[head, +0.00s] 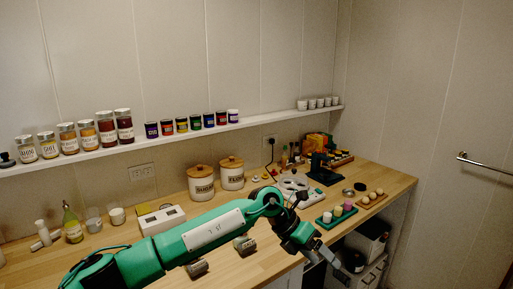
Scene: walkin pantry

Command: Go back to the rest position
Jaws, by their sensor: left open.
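My left arm comes in from the lower left and reaches across the front of the wooden counter (258,237). My left gripper (328,266) hangs beyond the counter's front edge, pointing down and to the right. It is open, and I see nothing between its fingers. My right gripper is not in view.
Two grey cylinders, one of them a can (197,267), lie near my forearm. A white device (162,220), canisters (201,187), a green tray (337,216) and an egg holder (372,199) stand on the counter. A jar shelf (180,136) runs above. Open shelving (352,262) lies below right.

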